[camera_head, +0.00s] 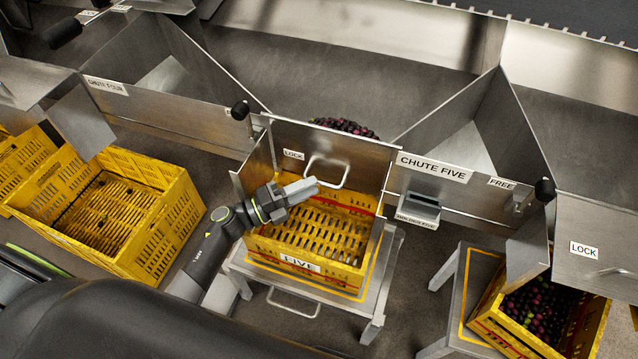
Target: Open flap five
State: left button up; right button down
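Flap five (360,165) is a steel plate with a U-shaped handle (345,180) and a LOCK label (293,154), left of the CHUTE FIVE sign (433,167). The plate stands across the chute mouth, and dark fruit (345,126) shows behind its top edge. My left gripper (314,186) is at the handle's lower left and overlaps it in the picture. I cannot tell whether its fingers are around the bar or closed. A black-knobbed lever (240,110) stands at the flap's upper left. My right gripper is not in view.
An empty yellow crate (300,264) marked FIVE sits on a metal stand (378,300) below the flap. Another yellow crate (160,240) is on the left. A crate with fruit (508,338) is at lower right. A small holder (418,208) is mounted right of the flap.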

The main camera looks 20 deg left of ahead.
aim_at(319, 181)
pick_arm(q)
jog(key=shift+x, duration=1.8)
grip_shut()
jog(key=shift+a, duration=0.1)
